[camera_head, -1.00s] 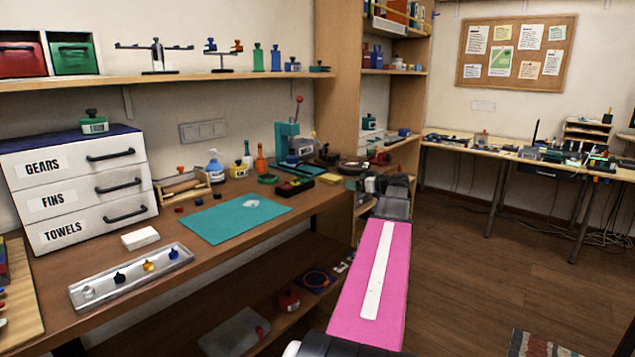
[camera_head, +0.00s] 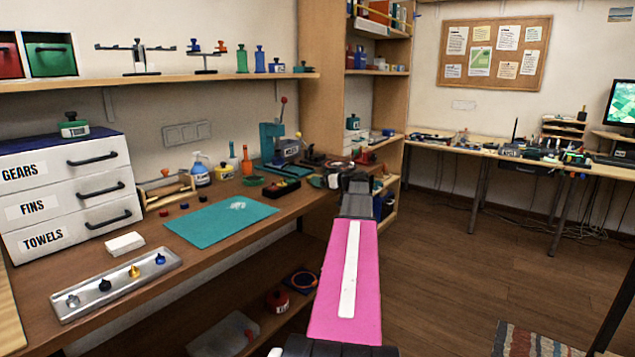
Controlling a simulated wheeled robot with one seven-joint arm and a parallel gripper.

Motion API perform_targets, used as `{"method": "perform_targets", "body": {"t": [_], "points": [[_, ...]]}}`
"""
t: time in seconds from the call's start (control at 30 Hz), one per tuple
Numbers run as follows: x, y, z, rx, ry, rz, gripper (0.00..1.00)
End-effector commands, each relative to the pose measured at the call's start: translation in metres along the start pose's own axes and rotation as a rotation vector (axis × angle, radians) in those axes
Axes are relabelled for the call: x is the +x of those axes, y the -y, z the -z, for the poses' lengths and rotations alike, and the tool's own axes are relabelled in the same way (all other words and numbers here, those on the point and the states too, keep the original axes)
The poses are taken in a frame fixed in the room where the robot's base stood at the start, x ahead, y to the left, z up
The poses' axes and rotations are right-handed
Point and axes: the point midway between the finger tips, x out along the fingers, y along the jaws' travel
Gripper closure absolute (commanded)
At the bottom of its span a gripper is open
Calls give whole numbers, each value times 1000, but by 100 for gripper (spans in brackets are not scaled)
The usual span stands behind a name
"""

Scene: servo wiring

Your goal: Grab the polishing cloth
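I cannot pick out a polishing cloth for certain. A small pale, crumpled-looking patch (camera_head: 238,205) lies on the teal mat (camera_head: 205,228) on the workbench; it is too small to name. A white block-like item (camera_head: 124,244) lies left of the mat. The drawer labelled TOWELS (camera_head: 75,232) is shut, and its inside is hidden.
A metal tray (camera_head: 115,285) with several small knobs sits at the bench's front left. A green press (camera_head: 275,150) and bottles stand at the back. A shelf (camera_head: 150,80) runs above. A striped rug (camera_head: 525,343) lies on open floor at right.

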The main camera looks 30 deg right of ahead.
Motion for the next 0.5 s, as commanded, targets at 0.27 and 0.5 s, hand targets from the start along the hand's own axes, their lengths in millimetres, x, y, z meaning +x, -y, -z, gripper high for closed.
{"method": "perform_targets", "body": {"t": [0.27,0.5], "points": [[12,1,0,0,0,0,6],[12,1,0,0,0,0,61]]}}
